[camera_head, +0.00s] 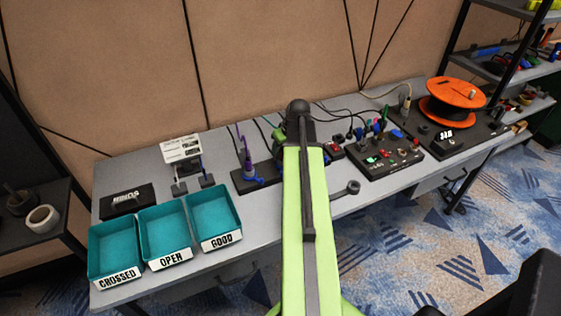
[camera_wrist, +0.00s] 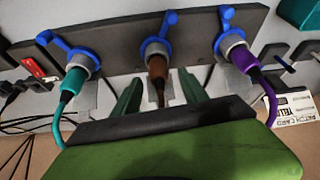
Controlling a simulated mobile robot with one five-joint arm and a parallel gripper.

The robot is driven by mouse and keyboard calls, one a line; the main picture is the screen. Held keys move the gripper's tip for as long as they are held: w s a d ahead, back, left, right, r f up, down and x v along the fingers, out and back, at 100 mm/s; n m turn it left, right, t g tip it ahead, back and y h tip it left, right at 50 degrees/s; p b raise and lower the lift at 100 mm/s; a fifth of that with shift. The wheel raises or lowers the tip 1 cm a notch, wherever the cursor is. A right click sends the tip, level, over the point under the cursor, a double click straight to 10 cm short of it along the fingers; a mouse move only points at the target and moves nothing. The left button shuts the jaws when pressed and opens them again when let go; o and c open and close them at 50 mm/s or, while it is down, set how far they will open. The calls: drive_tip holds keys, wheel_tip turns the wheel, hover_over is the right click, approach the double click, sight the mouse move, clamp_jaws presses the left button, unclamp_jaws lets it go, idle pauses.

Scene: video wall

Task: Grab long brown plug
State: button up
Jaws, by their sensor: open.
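The brown plug (camera_wrist: 157,68) sits in the middle holder of a dark panel (camera_wrist: 115,63) in the wrist view, below a blue latch (camera_wrist: 154,47), with its dark cable running down. My gripper (camera_wrist: 160,93) is open. Its two green fingers stand left and right of the brown plug and its cable, with visible gaps on both sides. A teal plug (camera_wrist: 74,82) is in the left holder and a purple plug (camera_wrist: 243,62) in the right one. In the head view my arm hides the brown plug and the fingers; the purple plug (camera_head: 249,156) shows left of it.
On the grey table (camera_head: 255,232), teal trays marked CROSSED (camera_head: 114,240), OPEN (camera_head: 163,222) and GOOD (camera_head: 212,207) stand at the left. A dark board with several plugs (camera_head: 385,160) and an orange reel (camera_head: 455,93) are at the right. A card (camera_wrist: 287,110) lies near the purple plug.

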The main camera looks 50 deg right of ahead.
drive_tip(key=shift+b+x, duration=0.4)
drive_tip(key=shift+x, duration=0.7)
drive_tip(key=shift+s+r, duration=0.1)
clamp_jaws()
drive_tip(key=shift+r, duration=0.1)
drive_tip(key=r+p, duration=0.1)
drive_tip(key=p, duration=0.1)
drive_tip(key=r+p, duration=0.1)
drive_tip(key=r, duration=0.1)
drive_tip(key=r+p, duration=0.2)
drive_tip(key=shift+s+d+r+p, duration=0.1)
drive_tip(key=shift+s+d+p, duration=0.2)
drive_tip(key=shift+d+p, duration=0.1)
drive_tip(key=s+d+r+p, duration=0.5)
drive_tip(key=s+d, duration=0.2)
drive_tip(key=d, duration=0.1)
drive_tip(key=shift+r, duration=0.3)
